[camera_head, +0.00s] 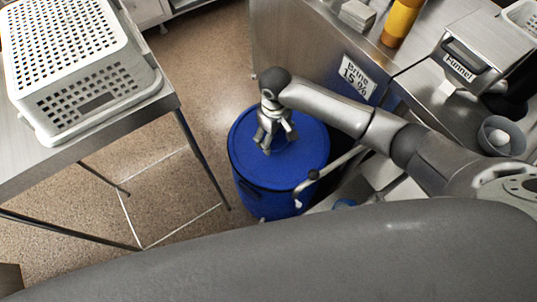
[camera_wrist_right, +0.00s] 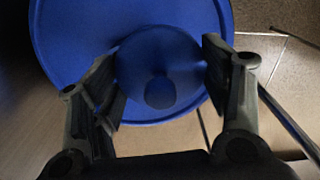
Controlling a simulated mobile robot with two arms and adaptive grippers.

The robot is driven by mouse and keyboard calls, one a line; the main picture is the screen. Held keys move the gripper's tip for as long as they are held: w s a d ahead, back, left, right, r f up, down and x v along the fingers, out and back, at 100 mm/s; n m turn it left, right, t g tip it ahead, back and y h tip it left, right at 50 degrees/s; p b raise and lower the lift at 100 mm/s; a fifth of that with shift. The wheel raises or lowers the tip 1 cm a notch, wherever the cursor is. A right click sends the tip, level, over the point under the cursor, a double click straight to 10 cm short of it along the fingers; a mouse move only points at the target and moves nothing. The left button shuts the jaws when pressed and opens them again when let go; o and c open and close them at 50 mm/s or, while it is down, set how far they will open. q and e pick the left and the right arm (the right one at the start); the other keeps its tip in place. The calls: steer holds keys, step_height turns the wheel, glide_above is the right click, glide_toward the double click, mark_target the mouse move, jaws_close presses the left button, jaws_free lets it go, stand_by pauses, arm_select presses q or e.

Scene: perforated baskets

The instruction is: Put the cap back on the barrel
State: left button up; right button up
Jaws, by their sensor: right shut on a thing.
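A blue barrel (camera_head: 247,190) stands on the floor in the middle of the head view, with a flat round blue top (camera_head: 305,150). My right gripper (camera_head: 270,146) points down over this top, a little left of its middle. In the right wrist view, the fingers of my right gripper (camera_wrist_right: 160,75) are on either side of a round blue cap (camera_wrist_right: 155,50) with a darker round spot. It is held over the barrel top (camera_wrist_right: 65,60). I cannot tell whether the cap touches the barrel. My left gripper is not in view.
A white perforated basket (camera_head: 85,95) stands on a steel table (camera_head: 165,100) at the left. At the right, a steel counter carries a box labelled Funnel (camera_head: 460,68), an orange bottle (camera_head: 400,22) and a grey bowl (camera_head: 498,135). Floor is free between table and barrel.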

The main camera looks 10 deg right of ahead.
mark_target(280, 131)
steer(key=shift+n, duration=0.3)
steer(key=w+d+f+b, duration=0.2)
steer(key=w+f+b, duration=0.1)
steer(key=w+d+f+b, duration=0.1)
steer(key=w+b, duration=0.1)
steer(key=shift+w+d+f, duration=0.15)
steer(key=shift+d+f, duration=0.05)
steer(key=shift+f, duration=1.05)
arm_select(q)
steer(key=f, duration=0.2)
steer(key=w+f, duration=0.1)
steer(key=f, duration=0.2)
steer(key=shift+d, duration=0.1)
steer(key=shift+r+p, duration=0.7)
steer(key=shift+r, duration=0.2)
arm_select(e)
steer(key=shift+r, duration=0.1)
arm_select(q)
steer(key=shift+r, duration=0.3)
arm_select(e)
steer(key=shift+f, duration=0.25)
arm_select(q)
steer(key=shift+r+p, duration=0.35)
steer(key=shift+p, duration=0.25)
stand_by(0.4)
stand_by(0.4)
